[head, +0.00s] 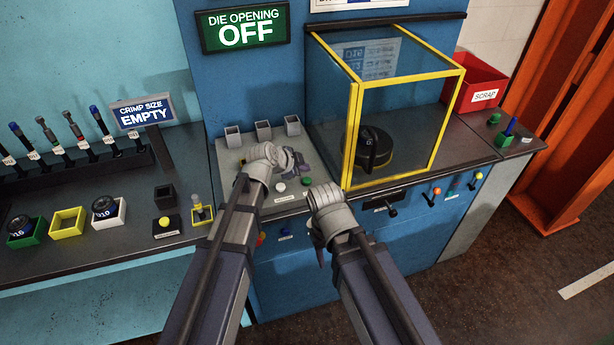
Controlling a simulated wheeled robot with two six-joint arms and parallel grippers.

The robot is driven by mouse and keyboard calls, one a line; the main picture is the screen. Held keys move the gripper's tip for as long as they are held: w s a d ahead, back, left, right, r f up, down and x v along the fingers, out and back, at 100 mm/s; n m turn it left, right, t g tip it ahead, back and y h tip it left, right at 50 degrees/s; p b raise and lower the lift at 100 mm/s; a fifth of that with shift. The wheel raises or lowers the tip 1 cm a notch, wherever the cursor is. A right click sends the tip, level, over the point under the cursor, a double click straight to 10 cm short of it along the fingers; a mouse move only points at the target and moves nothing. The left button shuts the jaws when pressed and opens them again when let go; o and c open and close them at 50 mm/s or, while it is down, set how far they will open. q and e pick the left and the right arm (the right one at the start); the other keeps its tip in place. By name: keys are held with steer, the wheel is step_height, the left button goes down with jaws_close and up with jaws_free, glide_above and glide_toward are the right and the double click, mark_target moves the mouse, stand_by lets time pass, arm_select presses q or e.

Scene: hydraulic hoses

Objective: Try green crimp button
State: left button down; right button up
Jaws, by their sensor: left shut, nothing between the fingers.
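A small green button (307,181) sits on the grey sloped control panel (232,158), to the right of a white button (280,187). Labels by them are too small to read. My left gripper (299,164) is over the panel, shut and empty, a little above and behind the two buttons in the picture. I cannot tell whether it touches the panel. My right gripper (320,252) hangs in front of the blue machine front, below the panel edge; its fingers are mostly hidden behind its wrist.
A yellow-framed clear guard (352,130) encloses a black die (372,147) right of the panel. Signs read DIE OPENING OFF (243,28) and CRIMP SIZE EMPTY (143,111). A red scrap bin (478,82) stands right.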

mark_target(304, 182)
arm_select(q)
steer(key=shift+r+p, duration=1.15)
steer(key=shift+r, duration=0.45)
steer(key=shift+f, duration=0.1)
steer(key=s+a+f+n+g+y, duration=0.1)
steer(key=s+n, duration=0.3)
steer(key=s, duration=0.4)
steer(key=s+a+f+n+g+y, duration=0.2)
steer(key=s+f+n+g+y, duration=0.1)
steer(key=s, duration=0.6)
steer(key=s+a+f+n+g+y, duration=0.2)
steer(key=s+n, duration=0.3)
steer(key=s, duration=0.4)
steer(key=shift+f+g+y, duration=0.25)
steer(key=shift+g+y, duration=0.15)
steer(key=shift+g, duration=0.5)
